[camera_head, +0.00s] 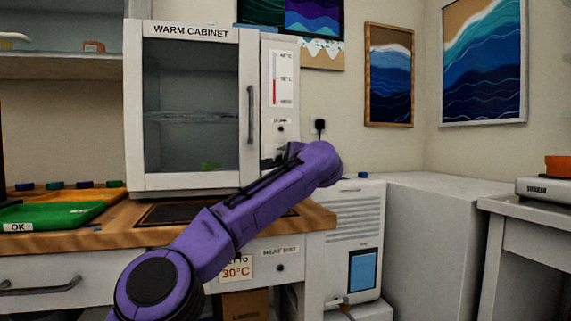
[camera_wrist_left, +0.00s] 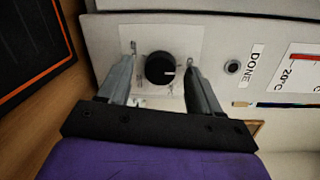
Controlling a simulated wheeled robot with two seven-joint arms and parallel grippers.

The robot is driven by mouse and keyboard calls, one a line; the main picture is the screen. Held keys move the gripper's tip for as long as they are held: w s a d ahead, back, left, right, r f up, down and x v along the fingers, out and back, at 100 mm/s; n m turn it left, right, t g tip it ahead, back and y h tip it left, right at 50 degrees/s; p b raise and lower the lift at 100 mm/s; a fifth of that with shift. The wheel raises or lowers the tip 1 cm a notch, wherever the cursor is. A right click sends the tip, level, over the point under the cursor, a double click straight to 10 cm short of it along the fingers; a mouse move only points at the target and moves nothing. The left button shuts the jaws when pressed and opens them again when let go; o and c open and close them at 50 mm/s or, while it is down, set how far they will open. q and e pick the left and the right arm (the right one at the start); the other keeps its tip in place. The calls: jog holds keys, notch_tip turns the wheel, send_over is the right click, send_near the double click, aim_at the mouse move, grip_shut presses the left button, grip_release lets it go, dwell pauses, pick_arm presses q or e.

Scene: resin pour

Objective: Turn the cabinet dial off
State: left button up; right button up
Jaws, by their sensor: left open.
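The warm cabinet (camera_head: 190,110) stands on the wooden counter in the head view, its glass door shut. Its dial is hidden behind my purple arm in the head view. In the left wrist view the dial (camera_wrist_left: 160,69) is a round black knob with a pale pointer mark, on a white plate of the cabinet's side panel. My left gripper (camera_wrist_left: 161,80) is open, with one finger on each side of the dial. Gaps show between the fingers and the knob. My right gripper is not in view.
A round DONE button (camera_wrist_left: 233,67) and a temperature scale (camera_wrist_left: 300,70) are right of the dial in the wrist view. A dark heat mat (camera_head: 165,214) lies on the counter below the cabinet. A green tray (camera_head: 60,214) is at left.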

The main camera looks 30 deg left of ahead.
pick_arm(q)
jog(key=b+v, duration=0.1)
jog(key=v, duration=0.9)
jog(key=shift+d, duration=0.15)
